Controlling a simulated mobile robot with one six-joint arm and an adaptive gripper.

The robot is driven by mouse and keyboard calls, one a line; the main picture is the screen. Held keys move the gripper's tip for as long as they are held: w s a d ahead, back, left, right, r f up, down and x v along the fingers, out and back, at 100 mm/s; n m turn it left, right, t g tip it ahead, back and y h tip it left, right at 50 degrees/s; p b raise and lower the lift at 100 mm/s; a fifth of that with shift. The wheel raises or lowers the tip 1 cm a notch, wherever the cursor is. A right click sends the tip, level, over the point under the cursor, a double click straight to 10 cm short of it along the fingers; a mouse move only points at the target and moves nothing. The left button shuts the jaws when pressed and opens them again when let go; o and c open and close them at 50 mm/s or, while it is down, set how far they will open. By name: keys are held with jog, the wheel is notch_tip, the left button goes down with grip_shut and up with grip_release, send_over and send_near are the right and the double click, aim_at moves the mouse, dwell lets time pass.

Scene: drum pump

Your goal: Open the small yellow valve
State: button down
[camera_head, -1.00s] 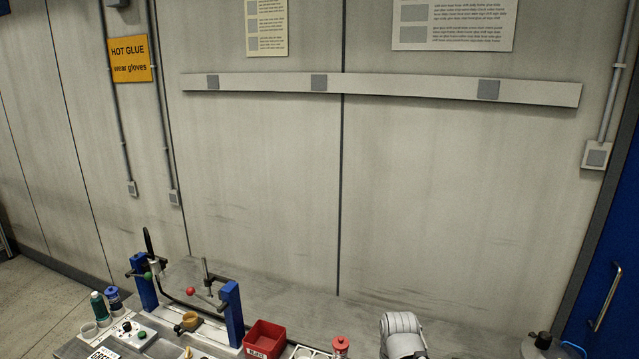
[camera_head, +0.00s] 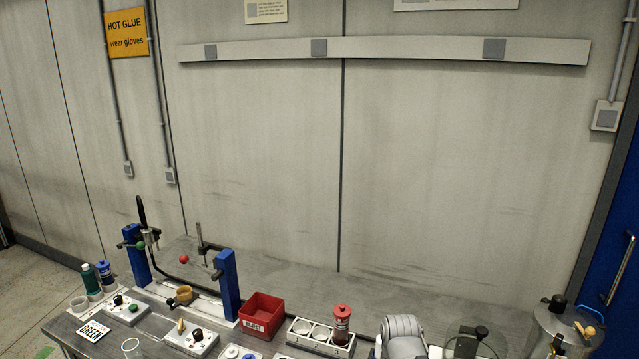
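Two places show small yellow parts. A small yellow lever (camera_head: 181,326) stands upright on a white box (camera_head: 199,340) with a black knob, at the lower left of the middle. A metal drum or pot (camera_head: 566,326) stands at the lower right, with small yellow parts (camera_head: 585,330) on its lid beside a blue hose. I cannot tell from this view which one is the valve, or how far either is turned. A grey-white rounded link of my arm shows at the bottom, right of centre. My gripper is not in view.
A red reject bin (camera_head: 263,315), a white cup holder (camera_head: 320,338) with a red-capped bottle (camera_head: 341,324), and a blue-posted fixture (camera_head: 228,284) stand on the grey bench. A clear round vessel (camera_head: 474,342) stands left of the drum. The bench behind them is bare.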

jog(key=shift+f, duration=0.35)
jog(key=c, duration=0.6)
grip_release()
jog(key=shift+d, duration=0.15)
